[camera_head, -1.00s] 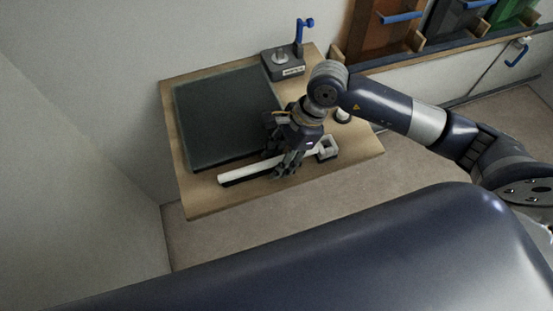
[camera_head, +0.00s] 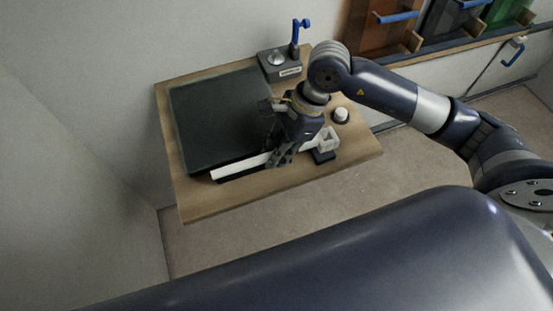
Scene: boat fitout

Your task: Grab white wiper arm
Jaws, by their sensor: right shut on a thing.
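The white wiper arm (camera_head: 238,166) is a long, thin bar lying slantwise above the front part of the wooden board. Its right end is a blocky white head (camera_head: 327,139). My right gripper (camera_head: 279,157) points down and is shut on the wiper arm near its middle, and its fingers hide that part. The wiper arm appears a little above a dark rest (camera_head: 322,156) under its right end. My left gripper is not in view.
The wooden board (camera_head: 205,202) carries a dark flat panel (camera_head: 212,115), a grey block with a blue lever (camera_head: 280,64) and a small white-topped knob (camera_head: 341,115). Coloured bins with blue handles (camera_head: 400,17) stand at the back right. The board's front edge is clear.

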